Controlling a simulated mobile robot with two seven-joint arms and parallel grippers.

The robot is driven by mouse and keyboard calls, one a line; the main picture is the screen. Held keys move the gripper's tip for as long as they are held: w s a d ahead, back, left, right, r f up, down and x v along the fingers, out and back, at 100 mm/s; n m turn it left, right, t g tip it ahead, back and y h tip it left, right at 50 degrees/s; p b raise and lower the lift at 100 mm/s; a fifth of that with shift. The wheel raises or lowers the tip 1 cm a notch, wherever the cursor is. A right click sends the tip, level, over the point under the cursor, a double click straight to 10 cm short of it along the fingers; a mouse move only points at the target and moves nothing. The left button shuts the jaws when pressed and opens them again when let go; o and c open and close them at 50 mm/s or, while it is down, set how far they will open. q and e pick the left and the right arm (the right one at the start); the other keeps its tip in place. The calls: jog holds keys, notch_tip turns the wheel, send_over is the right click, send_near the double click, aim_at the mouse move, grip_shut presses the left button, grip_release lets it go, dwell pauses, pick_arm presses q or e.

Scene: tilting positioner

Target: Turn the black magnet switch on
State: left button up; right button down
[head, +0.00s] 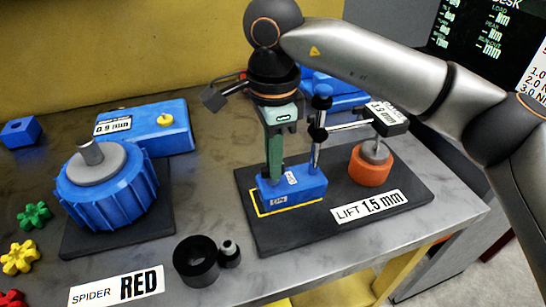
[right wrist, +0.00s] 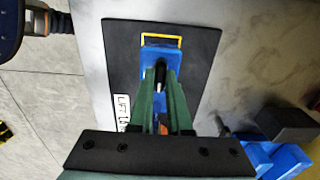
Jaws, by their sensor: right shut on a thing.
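The blue magnet base (head: 305,190) stands on a black plate (head: 265,238), partly inside a yellow outline, with a small label on its front that I cannot read surely. It also shows in the right wrist view (right wrist: 152,54). My right gripper (head: 276,178) has green fingers and comes down from above onto the base's left part. In the right wrist view its fingertips (right wrist: 160,76) are shut on a small black switch (right wrist: 160,72), mostly hidden between them. The switch is hidden in the head view, and its setting cannot be told. My left gripper is not in view.
A "LIFT 1.5 mm" card (head: 369,206) lies in front. A blue rotary unit (head: 105,195) stands left.

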jog(key=shift+m, duration=0.4)
jog(key=m, duration=0.3)
jog(key=shift+m, duration=0.4)
jog(key=m+b, duration=0.1)
jog(key=m, duration=0.8)
jog(key=shift+b, duration=0.35)
jog(key=m, duration=0.3)
jog(key=shift+b, duration=0.3)
jog(key=shift+m, duration=0.8)
jog(key=c, duration=0.9)
grip_release()
